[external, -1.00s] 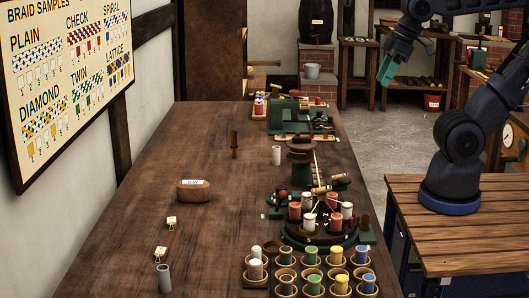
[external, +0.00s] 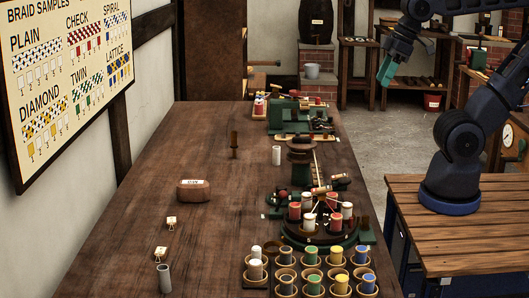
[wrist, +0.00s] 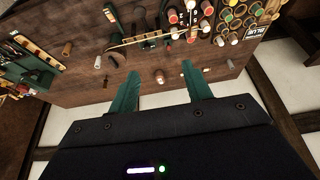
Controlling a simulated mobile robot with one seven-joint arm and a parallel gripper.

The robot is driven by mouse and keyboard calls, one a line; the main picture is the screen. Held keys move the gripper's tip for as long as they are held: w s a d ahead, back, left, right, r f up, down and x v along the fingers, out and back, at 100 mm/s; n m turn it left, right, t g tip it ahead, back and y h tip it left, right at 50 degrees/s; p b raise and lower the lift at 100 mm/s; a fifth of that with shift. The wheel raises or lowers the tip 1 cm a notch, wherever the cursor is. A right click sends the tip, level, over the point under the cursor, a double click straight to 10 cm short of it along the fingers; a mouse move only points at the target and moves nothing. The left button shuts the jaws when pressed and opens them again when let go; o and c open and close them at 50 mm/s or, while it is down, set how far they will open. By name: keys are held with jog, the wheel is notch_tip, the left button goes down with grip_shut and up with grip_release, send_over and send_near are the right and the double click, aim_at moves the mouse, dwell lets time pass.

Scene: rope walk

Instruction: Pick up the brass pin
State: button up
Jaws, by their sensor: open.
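A slim brown-gold upright piece (external: 234,145), which looks like the brass pin, stands on the bench (external: 150,225) left of a pale cylinder (external: 277,155). Its material is hard to tell at this size. In the wrist view it seems to be the small upright piece (wrist: 107,80), left of my left fingertip. My gripper (external: 386,70) hangs high to the right of the bench, well away from the pin. In the wrist view my gripper (wrist: 160,69) has its two teal fingers wide apart with nothing held between them.
The middle left is mostly clear.

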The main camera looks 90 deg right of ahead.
dwell(0.7)
jog(key=w+d+m+y, duration=0.1)
jog(key=w+d+m, duration=0.3)
jog(key=w, duration=0.8)
jog(key=m+g+h, duration=0.2)
jog(key=m+h, duration=0.3)
jog(key=m, duration=0.3)
send_near(234, 131)
notch_tip(234, 131, down, 2)
jog(key=x, duration=0.5)
jog(key=shift+w, duration=0.25)
jog(key=shift+d+x, duration=0.1)
jog(key=shift+x, duration=1.3)
jog(key=shift+d+x, duration=0.15)
jog(key=shift+x, duration=1.25)
jog(key=shift+r, duration=0.1)
jog(key=shift+c, duration=0.4)
